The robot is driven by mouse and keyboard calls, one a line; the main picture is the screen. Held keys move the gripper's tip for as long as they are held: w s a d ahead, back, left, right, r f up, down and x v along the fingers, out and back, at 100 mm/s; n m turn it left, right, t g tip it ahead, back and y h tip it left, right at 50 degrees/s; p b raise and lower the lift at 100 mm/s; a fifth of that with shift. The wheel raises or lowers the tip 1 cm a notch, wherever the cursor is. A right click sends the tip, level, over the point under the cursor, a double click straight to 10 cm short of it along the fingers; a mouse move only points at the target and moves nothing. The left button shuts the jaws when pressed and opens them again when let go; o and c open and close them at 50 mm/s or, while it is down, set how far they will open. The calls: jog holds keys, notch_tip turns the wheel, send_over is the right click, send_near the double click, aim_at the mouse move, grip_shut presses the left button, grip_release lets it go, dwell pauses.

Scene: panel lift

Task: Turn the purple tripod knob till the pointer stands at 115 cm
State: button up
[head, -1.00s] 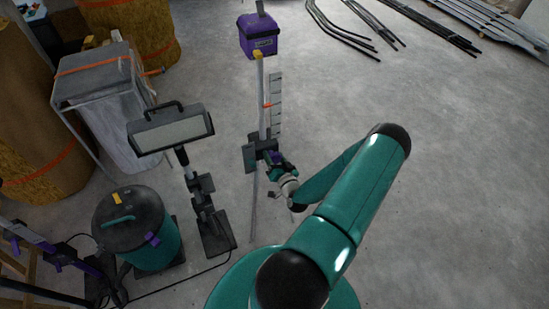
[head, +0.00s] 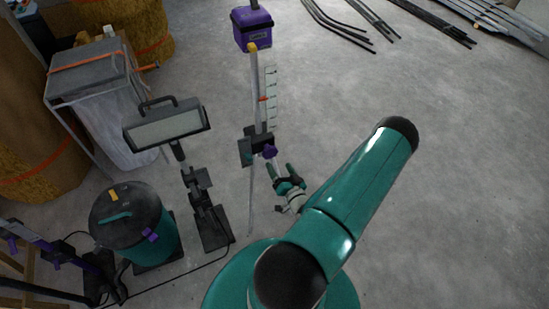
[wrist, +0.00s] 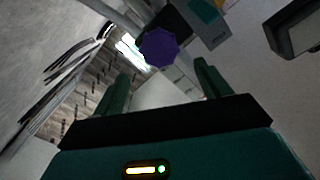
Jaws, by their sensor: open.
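The purple tripod knob (head: 270,151) sits on the dark bracket of the tripod. In the wrist view the knob (wrist: 159,48) is a many-sided purple disc ahead of and between my fingers. My gripper (head: 281,170) is open and empty, just below and right of the knob in the head view, apart from it. Both fingers also show in the wrist view (wrist: 160,85). The white scale (head: 271,98) stands beside the tripod's pole, with a red-orange pointer (head: 263,99) across it. The scale's numbers are too small to read.
A purple box (head: 253,28) tops the tripod. A work lamp (head: 168,130) on a stand and a teal drum vacuum (head: 133,222) are to the left, with a cable on the floor. The floor (head: 400,100) to the right is clear up to the dark bars at the back.

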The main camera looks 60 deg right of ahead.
jog(key=v, duration=0.4)
jog(key=shift+s+a, duration=0.15)
jog(key=shift+s, duration=0.2)
dwell(0.3)
